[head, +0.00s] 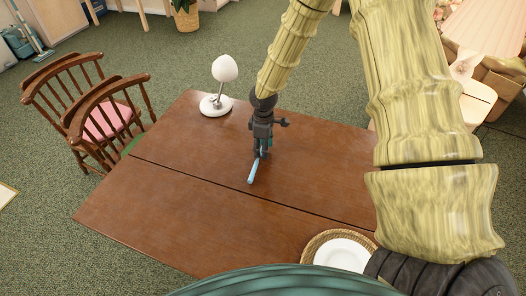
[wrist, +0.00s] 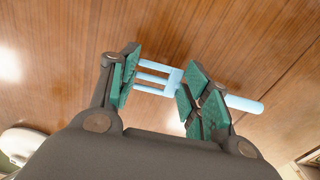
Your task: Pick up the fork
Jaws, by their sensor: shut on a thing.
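The fork is light blue. In the wrist view the fork (wrist: 165,78) lies across between the green finger pads of my gripper (wrist: 155,95), tines towards the left pad and handle passing out to the right. In the head view the fork handle (head: 252,172) sticks out below my gripper (head: 260,150), over the brown wooden table (head: 180,215). My gripper is shut on the fork, with the pads apart by about the length of its head. The tines are hidden in the head view. I cannot tell whether the fork still touches the tabletop.
A small white lamp (head: 216,103) stands at the table's back left. A white plate (head: 342,254) on a woven mat (head: 312,246) is at the front right. Wooden chairs (head: 108,115) stand at the left. The table's left and middle are clear.

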